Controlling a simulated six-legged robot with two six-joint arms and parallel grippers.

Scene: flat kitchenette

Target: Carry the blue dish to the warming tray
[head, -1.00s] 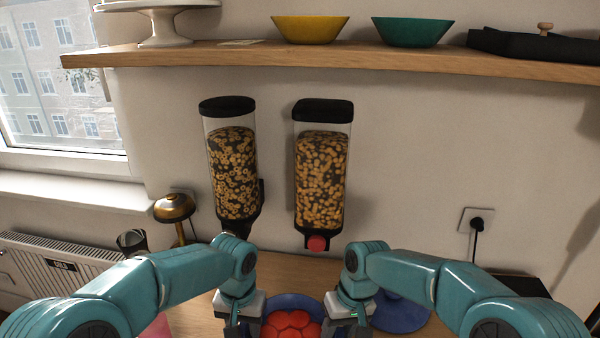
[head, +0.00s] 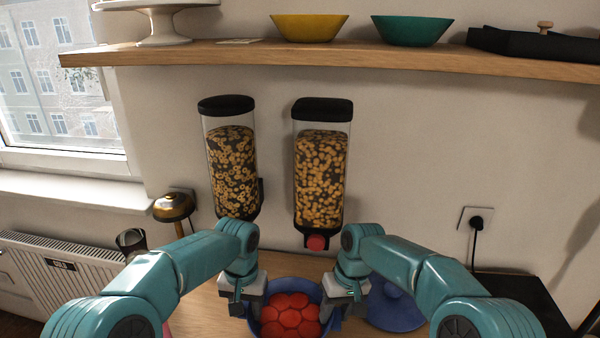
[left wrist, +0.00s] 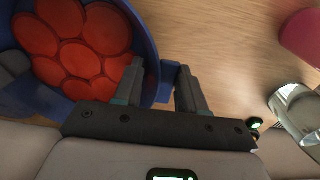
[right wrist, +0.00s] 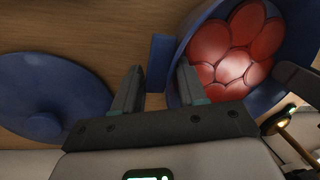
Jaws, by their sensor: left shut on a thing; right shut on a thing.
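The blue dish (head: 293,283), filled with several red round pieces (head: 290,315), is at the bottom centre of the head view, level between my two grippers. My left gripper (head: 245,304) is shut on its left handle; the left wrist view shows the blue handle (left wrist: 170,78) between the fingers. My right gripper (head: 341,302) is shut on the opposite handle (right wrist: 158,62), seen in the right wrist view. I cannot tell how far the dish is above the counter. A black flat surface (head: 515,292) at the right may be the warming tray; I cannot tell.
A round blue lid with a knob (right wrist: 45,105) lies on the wooden counter beside the dish. Two cereal dispensers (head: 232,170) hang on the wall behind. A gold-topped object (head: 173,208) and a dark cup (head: 131,241) stand at the left.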

